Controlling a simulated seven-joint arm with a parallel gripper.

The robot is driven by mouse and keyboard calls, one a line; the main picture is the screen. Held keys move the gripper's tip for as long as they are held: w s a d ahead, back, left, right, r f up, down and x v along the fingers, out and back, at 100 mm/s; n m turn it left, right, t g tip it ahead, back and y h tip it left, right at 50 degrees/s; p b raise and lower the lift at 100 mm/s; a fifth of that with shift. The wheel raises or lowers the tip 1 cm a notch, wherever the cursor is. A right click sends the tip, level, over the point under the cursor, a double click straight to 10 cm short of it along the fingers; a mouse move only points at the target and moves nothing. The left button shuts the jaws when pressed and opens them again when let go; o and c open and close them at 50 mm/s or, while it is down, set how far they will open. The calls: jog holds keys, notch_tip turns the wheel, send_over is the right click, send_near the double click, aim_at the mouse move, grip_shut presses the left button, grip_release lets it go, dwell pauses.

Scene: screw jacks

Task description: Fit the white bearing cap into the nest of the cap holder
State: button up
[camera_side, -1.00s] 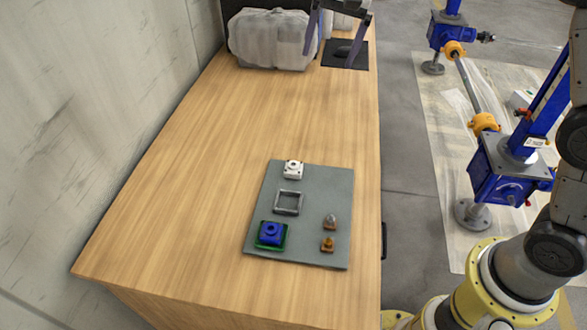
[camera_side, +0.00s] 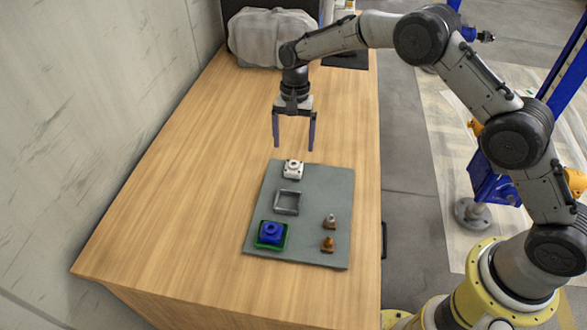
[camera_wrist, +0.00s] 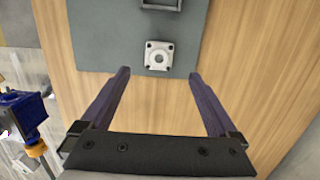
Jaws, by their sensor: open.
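The white bearing cap (camera_side: 293,169) sits on the far end of the grey board, and its square top with a round centre shows in the wrist view (camera_wrist: 158,55). A grey square frame (camera_side: 288,202) with an open middle lies just nearer on the board; it looks like the cap holder's nest, and its edge shows in the wrist view (camera_wrist: 161,4). My gripper (camera_side: 294,148) is open and empty, above the table at the board's far edge. In the wrist view the cap lies ahead of and between my two fingers (camera_wrist: 157,73), apart from both.
On the grey board (camera_side: 312,180) a blue block (camera_side: 271,233) sits in a green frame (camera_side: 259,243). Two small cone-topped pieces (camera_side: 330,222) (camera_side: 327,244) stand at its right. A wrapped bundle (camera_side: 270,40) lies at the table's far end. The wooden table (camera_side: 190,190) left of the board is clear.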

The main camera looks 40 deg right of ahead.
aim_at(293, 166)
jog(key=shift+s+a+f, duration=0.1)
jog(key=shift+s+f, duration=0.05)
jog(key=shift+f, duration=0.95)
jog(key=shift+s+a+f, duration=0.15)
jog(key=shift+f, duration=0.9)
jog(key=shift+s+a+f, duration=0.1)
jog(key=shift+s+f, duration=0.05)
jog(key=shift+f, duration=0.95)
jog(key=shift+r, duration=0.1)
grip_shut()
